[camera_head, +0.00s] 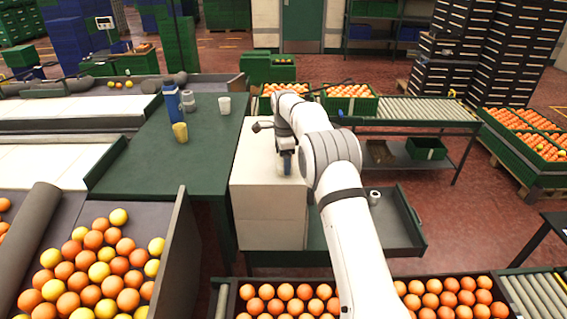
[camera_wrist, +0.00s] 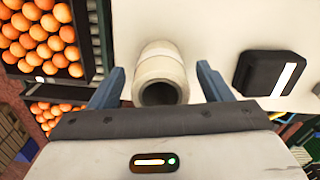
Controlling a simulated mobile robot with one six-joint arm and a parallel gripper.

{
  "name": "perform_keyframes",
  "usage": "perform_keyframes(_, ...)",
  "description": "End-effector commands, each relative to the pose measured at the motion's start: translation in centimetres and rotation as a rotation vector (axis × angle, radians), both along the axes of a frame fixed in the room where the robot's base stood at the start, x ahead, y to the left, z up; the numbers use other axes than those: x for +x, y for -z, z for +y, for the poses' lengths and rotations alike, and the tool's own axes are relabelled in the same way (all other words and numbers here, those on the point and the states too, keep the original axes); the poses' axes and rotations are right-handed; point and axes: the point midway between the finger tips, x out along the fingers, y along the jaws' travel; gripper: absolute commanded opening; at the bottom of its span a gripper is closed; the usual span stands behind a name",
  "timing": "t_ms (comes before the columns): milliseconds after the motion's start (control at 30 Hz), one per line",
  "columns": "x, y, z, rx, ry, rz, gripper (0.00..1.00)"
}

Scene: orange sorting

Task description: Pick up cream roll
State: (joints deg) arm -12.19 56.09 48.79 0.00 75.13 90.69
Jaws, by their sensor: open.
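The cream roll (camera_wrist: 160,62) is in the wrist view, on a pale surface, with its dark open core facing me. My gripper (camera_wrist: 161,78) is open, with one blue-grey finger on each side of the roll. A gap shows between each finger and the roll. In the head view my gripper (camera_head: 286,164) is over the top of the cream-white cabinet (camera_head: 268,212). The roll under it is hidden there by my gripper and arm.
A black box with a white stripe (camera_wrist: 270,73) lies right of the roll in the wrist view. A green table (camera_head: 150,160) with a blue bottle (camera_head: 172,104), yellow cup (camera_head: 180,132) and white cup (camera_head: 224,105) stands left of the cabinet. Orange crates (camera_head: 285,292) are in front.

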Motion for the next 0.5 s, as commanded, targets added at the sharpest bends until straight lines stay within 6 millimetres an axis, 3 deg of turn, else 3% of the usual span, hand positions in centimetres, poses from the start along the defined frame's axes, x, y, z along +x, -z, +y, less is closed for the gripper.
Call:
perform_keyframes(333, -0.01, 1.01, 0.02, 0.000, -0.001, -0.001, 0.72)
perform_keyframes(500, -0.03, 1.00, 0.03, 0.000, -0.001, 0.000, 0.58)
